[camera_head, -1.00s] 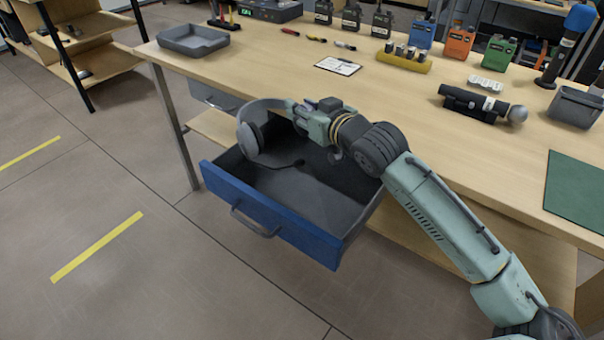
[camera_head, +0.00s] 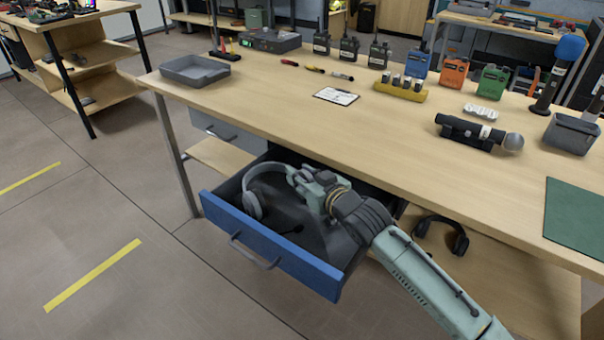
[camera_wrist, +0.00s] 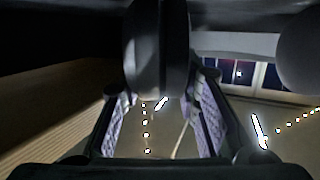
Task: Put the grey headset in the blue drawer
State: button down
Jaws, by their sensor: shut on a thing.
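The grey headset (camera_head: 252,203) is inside the open blue drawer (camera_head: 268,247), in its left part. In the wrist view a dark, rounded part of the headset (camera_wrist: 158,55) stands between the two fingers, and the drawer's inside is dim. The headset's thin microphone boom points to the right above the drawer floor. I cannot tell whether the headset touches the drawer floor.
The wooden bench top (camera_head: 300,105) overhangs the drawer's back. A black headset (camera_head: 441,235) lies on the lower shelf to the right. A grey drawer (camera_head: 228,133) is shut on the left. A grey tray (camera_head: 195,71), radios and a microphone (camera_head: 478,132) stand on the bench.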

jog(key=c, duration=1.2)
grip_release()
jog(key=b+v, duration=0.2)
jog(key=v, duration=0.4)
jog(key=shift+s+d+f, duration=0.1)
jog(key=shift+s+d, duration=0.05)
jog(key=shift+s, duration=0.05)
jog(key=shift+s+d+r, duration=0.2)
jog(key=shift+s, duration=0.25)
